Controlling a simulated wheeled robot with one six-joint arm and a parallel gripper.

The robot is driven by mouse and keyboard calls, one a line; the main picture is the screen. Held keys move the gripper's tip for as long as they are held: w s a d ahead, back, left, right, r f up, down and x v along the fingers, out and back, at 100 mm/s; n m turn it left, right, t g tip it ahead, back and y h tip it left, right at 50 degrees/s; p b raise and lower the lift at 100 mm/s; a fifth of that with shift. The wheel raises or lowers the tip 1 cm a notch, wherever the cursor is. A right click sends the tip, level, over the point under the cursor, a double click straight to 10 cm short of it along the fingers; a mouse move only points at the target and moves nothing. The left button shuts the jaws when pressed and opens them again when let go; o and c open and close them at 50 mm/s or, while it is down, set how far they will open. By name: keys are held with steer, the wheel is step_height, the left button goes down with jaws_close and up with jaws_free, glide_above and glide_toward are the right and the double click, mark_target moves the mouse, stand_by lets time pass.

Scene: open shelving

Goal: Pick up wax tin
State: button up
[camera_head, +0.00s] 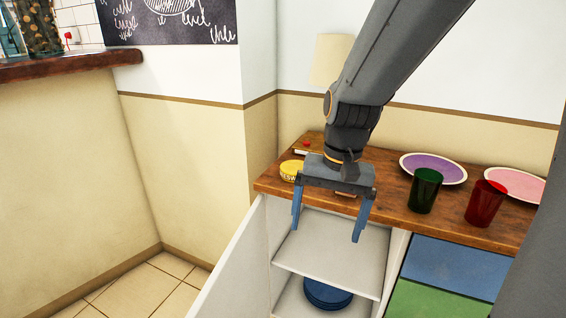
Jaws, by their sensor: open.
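A small round yellow tin (290,170), which looks like the wax tin, sits on the wooden counter top (392,202) near its left end. The fingers appear apart from the tin.
A green cup (424,190), a red cup (484,203), a purple plate (433,168) and a pink plate (517,185) stand to the right. A lamp (331,60) is behind my arm. The cabinet door (232,268) is open; blue plates (327,295) lie inside.

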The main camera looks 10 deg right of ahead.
steer(key=w+r+m+y+p, duration=0.1)
steer(key=w+r+m+p, duration=0.3)
steer(key=w, duration=0.3)
steer(key=w+r+m+y+p, duration=0.1)
steer(key=w+r+m+p, duration=0.2)
steer(key=w+m+p, duration=0.4)
steer(key=m+t+y+p, duration=0.1)
steer(key=m+t+p, duration=0.1)
steer(key=m+p, duration=0.35)
glide_toward(295, 167)
steer(key=shift+s+f+m+b, duration=0.1)
steer(key=shift+s+m+b, duration=0.2)
steer(key=shift+m+b, duration=0.3)
steer(key=shift+w+d+f, duration=0.1)
steer(key=shift+w, duration=0.15)
steer(key=shift+w+f+m, duration=0.15)
steer(key=shift+f+m, duration=0.1)
steer(key=shift+f, duration=0.05)
steer(key=shift+p+x, duration=1.55)
steer(key=shift+x, duration=2.05)
steer(key=shift+r, duration=0.1)
steer(key=c, duration=1.4)
